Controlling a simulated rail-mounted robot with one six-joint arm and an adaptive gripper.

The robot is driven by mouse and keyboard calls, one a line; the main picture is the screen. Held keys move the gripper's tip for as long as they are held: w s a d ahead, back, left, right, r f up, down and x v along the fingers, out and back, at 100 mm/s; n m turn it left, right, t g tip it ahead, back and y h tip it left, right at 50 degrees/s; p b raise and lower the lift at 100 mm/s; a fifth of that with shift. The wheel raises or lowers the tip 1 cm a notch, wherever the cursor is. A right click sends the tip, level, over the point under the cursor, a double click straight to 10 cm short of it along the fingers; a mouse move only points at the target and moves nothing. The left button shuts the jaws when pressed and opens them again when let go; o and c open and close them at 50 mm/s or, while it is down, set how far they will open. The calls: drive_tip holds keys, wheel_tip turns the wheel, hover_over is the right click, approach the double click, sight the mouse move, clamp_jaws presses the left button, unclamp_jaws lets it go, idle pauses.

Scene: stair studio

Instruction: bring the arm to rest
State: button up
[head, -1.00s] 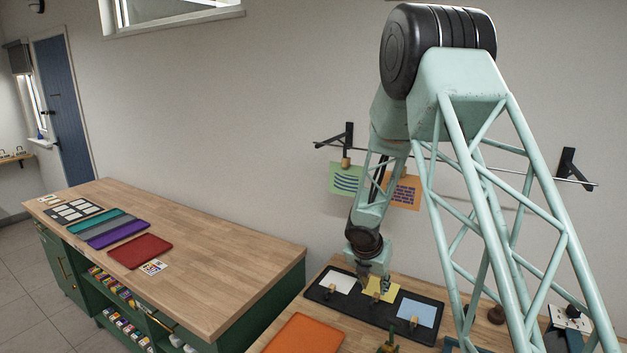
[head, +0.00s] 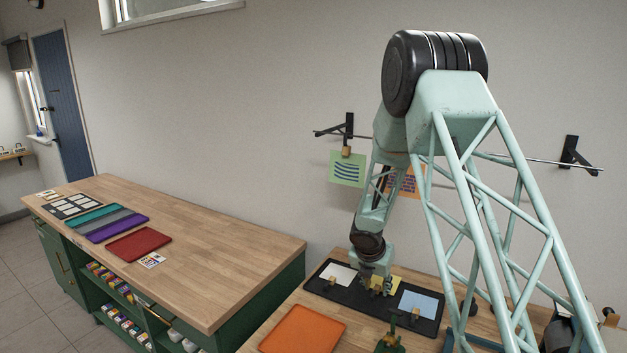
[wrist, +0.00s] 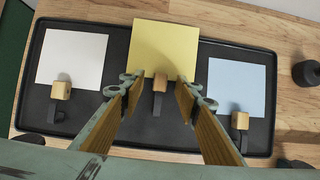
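My gripper (wrist: 160,90) is open in the wrist view, its two wood-faced fingers spread apart. Between and below them is a small wooden block on a dark stand (wrist: 159,84), in front of a yellow sheet (wrist: 166,45) on a black tray (wrist: 185,135). Nothing shows held between the fingers. In the head view my gripper (head: 376,287) hangs low over the middle of the tray (head: 349,296), partly covering the yellow sheet (head: 396,285). My arm reaches down from its raised elbow.
A white sheet (wrist: 73,57) and a blue sheet (wrist: 237,84) flank the yellow one, each with a similar block. An orange mat (head: 303,330) and a green stand (head: 391,338) lie nearer. Cards hang from a wall rail (head: 520,160). The left counter (head: 220,260) has much clear top.

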drive_tip(key=shift+f, duration=0.2)
drive_tip(key=c, duration=0.8)
drive_tip(key=shift+c, duration=0.4)
drive_tip(key=shift+r, duration=0.2)
drive_tip(key=shift+r+p, duration=3.3)
drive_tip(key=shift+r, duration=0.05)
drive_tip(key=shift+w, duration=0.1)
